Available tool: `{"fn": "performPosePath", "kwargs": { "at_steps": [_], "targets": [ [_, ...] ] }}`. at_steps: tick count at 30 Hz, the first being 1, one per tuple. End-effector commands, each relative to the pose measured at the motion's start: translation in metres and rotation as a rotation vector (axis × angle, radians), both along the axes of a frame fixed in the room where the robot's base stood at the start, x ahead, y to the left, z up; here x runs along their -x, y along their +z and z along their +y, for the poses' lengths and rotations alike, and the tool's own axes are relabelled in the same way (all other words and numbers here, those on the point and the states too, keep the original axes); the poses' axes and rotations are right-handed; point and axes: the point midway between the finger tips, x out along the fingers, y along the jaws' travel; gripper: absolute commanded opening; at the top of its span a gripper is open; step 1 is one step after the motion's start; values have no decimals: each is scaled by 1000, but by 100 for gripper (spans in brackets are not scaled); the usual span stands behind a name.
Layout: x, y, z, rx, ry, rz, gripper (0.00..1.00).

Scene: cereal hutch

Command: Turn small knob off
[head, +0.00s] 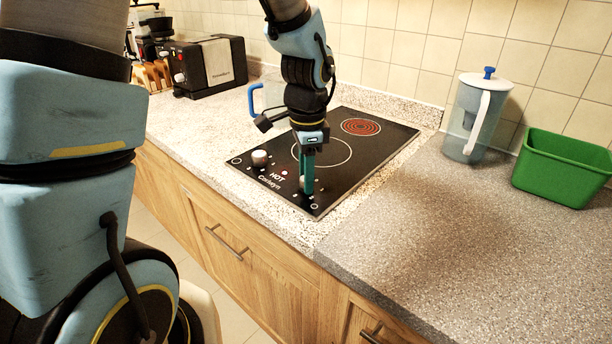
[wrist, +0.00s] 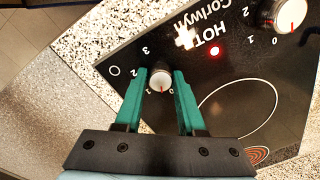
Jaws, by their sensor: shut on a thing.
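The small knob (wrist: 160,78) is a pale round dial on the black cooktop (head: 340,153), between the two green fingers of my gripper (wrist: 160,76). My gripper is shut on it, fingers pointing down at the cooktop's front right corner in the head view (head: 307,187). The knob's red mark points toward the bottom of the wrist view, around the printed 0 and 1; the exact setting is hard to tell. In the head view the fingers mostly hide the knob. The smaller burner (head: 361,127) glows red, and a red HOT light (wrist: 214,50) is lit.
A larger knob (head: 260,158) sits left on the cooktop panel. A clear blue-handled jug (head: 271,92) stands behind my wrist. A lidded pitcher (head: 474,118) and green bin (head: 562,168) stand right; a toaster (head: 207,66) is back left. The front right counter is clear.

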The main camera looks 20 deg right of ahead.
Motion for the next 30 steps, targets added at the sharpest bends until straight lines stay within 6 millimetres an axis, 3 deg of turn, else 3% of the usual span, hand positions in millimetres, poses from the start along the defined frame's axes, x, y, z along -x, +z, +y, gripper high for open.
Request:
{"fn": "performPosePath", "kwargs": {
  "at_steps": [15,30],
  "targets": [
    [1,-1,0,-2,353,1,0],
    [0,0,0,-2,430,1,0]
  ]
}}
